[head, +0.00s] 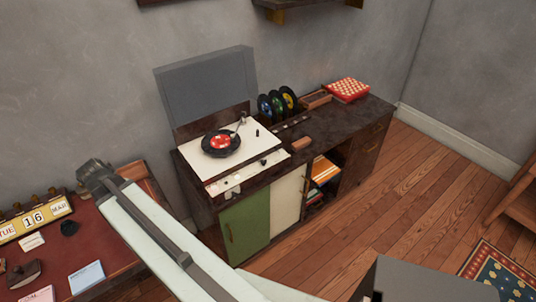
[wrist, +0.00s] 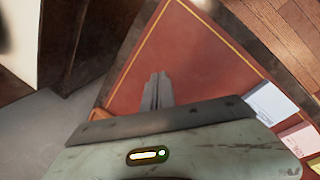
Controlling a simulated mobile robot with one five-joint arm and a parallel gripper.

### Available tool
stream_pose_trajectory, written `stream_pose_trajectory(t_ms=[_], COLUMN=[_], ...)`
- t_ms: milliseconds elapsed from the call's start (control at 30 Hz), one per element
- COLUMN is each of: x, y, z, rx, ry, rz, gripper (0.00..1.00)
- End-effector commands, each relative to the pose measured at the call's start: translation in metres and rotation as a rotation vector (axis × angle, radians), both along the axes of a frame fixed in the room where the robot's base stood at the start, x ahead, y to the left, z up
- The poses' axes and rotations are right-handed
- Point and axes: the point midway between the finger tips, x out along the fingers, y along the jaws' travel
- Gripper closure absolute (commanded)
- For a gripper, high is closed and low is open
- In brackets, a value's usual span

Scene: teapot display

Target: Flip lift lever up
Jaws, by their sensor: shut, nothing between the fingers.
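The record player (head: 264,143) stands on the dark cabinet with its grey lid raised. A black record with a red label (head: 221,142) lies on it, and a thin tonearm (head: 240,126) is at the record's far right edge. Small dark controls (head: 263,161) show on the player's right side. The lift lever is too small to tell from them. In the wrist view my gripper (wrist: 158,76) is shut and empty above the red desk top (wrist: 190,50). In the head view my arm reaches to the left, apart from the player; the fingertips cannot be made out there.
The cabinet (head: 350,130) also carries several upright records (head: 277,104) and a red-and-white checkered box (head: 346,89). The red desk at left holds a calendar (head: 34,218), papers (head: 86,277) and small items. Wooden floor (head: 430,180) is open at right.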

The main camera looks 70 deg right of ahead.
Motion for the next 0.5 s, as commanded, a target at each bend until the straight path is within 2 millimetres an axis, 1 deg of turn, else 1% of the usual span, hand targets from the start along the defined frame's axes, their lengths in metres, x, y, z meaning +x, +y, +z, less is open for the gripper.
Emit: stream_pose_trajectory(t_ms=[33, 67, 100, 167, 200, 267, 300, 333, 400, 500], x=[-0.013, -0.024, -0.043, -0.078, -0.103, -0.143, -0.168, -0.186, -0.221, -0.252], y=[-0.070, -0.107, -0.155, -0.221, -0.261, -0.311, -0.338, -0.356, -0.387, -0.411], z=[0.001, 0.003, 0.006, 0.012, 0.016, 0.023, 0.027, 0.030, 0.037, 0.042], rx=[-0.064, -0.104, -0.150, -0.207, -0.235, -0.261, -0.269, -0.271, -0.269, -0.258], ry=[0.038, 0.069, 0.121, 0.213, 0.279, 0.380, 0.443, 0.486, 0.573, 0.651], rz=[0.053, 0.102, 0.165, 0.256, 0.313, 0.392, 0.437, 0.467, 0.527, 0.582], gripper=[1.00, 1.00, 1.00, 1.00, 1.00, 1.00, 1.00, 1.00, 1.00, 1.00])
